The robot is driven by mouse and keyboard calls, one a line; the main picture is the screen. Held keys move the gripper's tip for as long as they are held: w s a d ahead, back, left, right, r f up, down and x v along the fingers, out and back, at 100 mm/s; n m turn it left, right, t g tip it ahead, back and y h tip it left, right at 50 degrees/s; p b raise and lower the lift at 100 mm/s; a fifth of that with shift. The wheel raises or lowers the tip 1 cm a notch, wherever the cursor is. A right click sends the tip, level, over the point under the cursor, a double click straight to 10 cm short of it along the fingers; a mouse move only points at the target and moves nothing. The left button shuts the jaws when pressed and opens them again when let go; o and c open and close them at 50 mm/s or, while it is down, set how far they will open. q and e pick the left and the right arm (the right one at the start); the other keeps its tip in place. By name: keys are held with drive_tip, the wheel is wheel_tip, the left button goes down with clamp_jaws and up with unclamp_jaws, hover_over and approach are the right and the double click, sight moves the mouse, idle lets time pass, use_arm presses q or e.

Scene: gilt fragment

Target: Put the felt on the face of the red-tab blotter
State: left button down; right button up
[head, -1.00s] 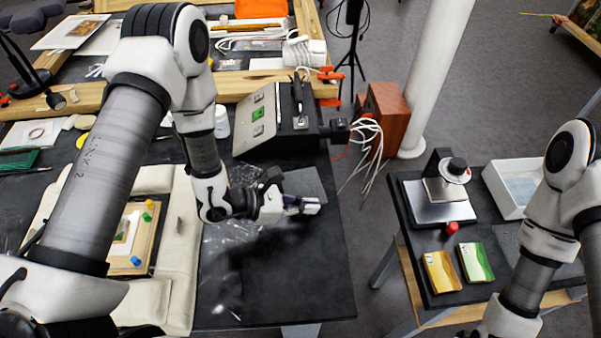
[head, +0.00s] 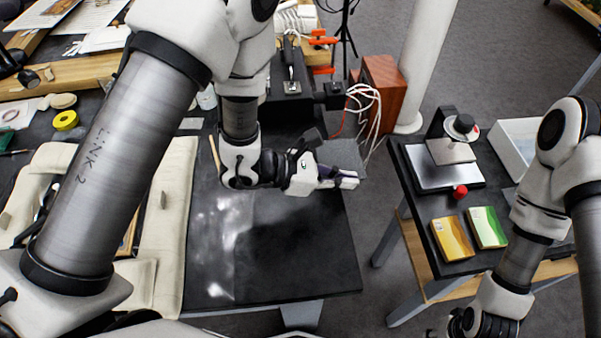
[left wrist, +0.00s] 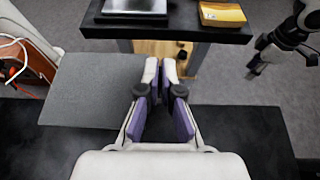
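A thin grey square sheet, which looks like the felt (head: 343,153), lies at the right edge of the black table and juts past it. It also fills the left of the left wrist view (left wrist: 85,90). My left gripper (head: 350,180) is at the sheet's near side, its fingers closed together at the tips (left wrist: 163,65). One finger overlaps the sheet's edge; whether it grips or only presses cannot be told. My right gripper (head: 462,325) is low at the right, its fingers unclear. I cannot make out a blotter with a red tab.
A side table (head: 450,262) across a floor gap holds a press-like device (head: 450,175), a small red object (head: 460,192), yellow (head: 452,239) and green (head: 487,228) booklets and a white tray (head: 515,145). A wooden box (head: 383,85) with white cables stands behind. The black table's front is clear.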

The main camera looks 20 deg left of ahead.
sight(326, 158)
use_arm(q)
drive_tip(key=w+a+p, duration=0.1)
drive_tip(key=a, duration=0.2)
drive_tip(key=w+a+p, duration=0.1)
drive_tip(key=a, duration=0.2)
drive_tip(key=w+a+p, duration=0.1)
drive_tip(key=w+a, duration=0.1)
drive_tip(key=a, duration=0.2)
drive_tip(key=shift+f, duration=0.15)
drive_tip(key=f, duration=0.1)
drive_tip(key=f+p, duration=0.1)
drive_tip(key=f, duration=0.2)
drive_tip(key=shift+a, duration=0.25)
drive_tip(key=shift+w, duration=0.1)
drive_tip(key=shift+f, duration=0.1)
drive_tip(key=shift+f, duration=0.1)
drive_tip(key=c, duration=1.3)
unclamp_jaws()
